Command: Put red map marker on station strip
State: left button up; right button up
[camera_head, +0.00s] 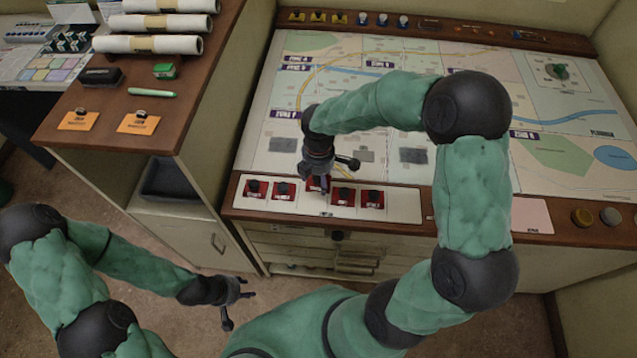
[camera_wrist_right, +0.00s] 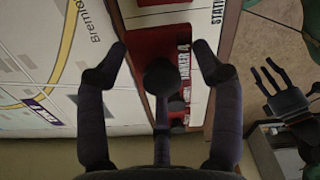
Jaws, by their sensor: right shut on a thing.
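The white station strip (camera_head: 404,205) runs along the front edge of the map table, with several red markers on it, including one at its left end (camera_head: 255,189). My right gripper (camera_head: 322,186) points down over the middle of the strip, shut on a red map marker (camera_head: 316,183). In the right wrist view the fingers (camera_wrist_right: 160,58) stand around a black knob (camera_wrist_right: 161,78), with red blocks (camera_wrist_right: 160,45) below, one labelled "Tanker 4". I cannot tell whether the held marker touches the strip. My left gripper (camera_head: 236,306) is open and empty, low in front of the cabinet.
The map (camera_head: 290,110) fills the tabletop, with grey patches (camera_head: 413,155) behind the strip. Yellow and blue markers stand on the back ledge. A pink card (camera_head: 532,216) and round knobs (camera_head: 581,217) lie to the right. A wooden shelf (camera_head: 70,100) with rolled maps (camera_head: 150,44) stands at left.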

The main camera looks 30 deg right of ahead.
aim_at(318, 182)
jog(key=shift+w+d+f, duration=0.25)
jog(key=shift+w+f, duration=0.2)
jog(key=shift+f, duration=0.2)
jog(key=shift+w+f+b, duration=0.15)
jog(key=shift+f+b, duration=0.4)
jog(key=shift+f, duration=1.1)
jog(key=shift+f, duration=0.2)
jog(key=o, duration=1.2)
jog(key=shift+r, duration=0.15)
notch_tip(318, 182, up, 12)
jog(key=p, duration=0.2)
jog(key=shift+r+p, duration=0.1)
jog(key=shift+p, duration=0.3)
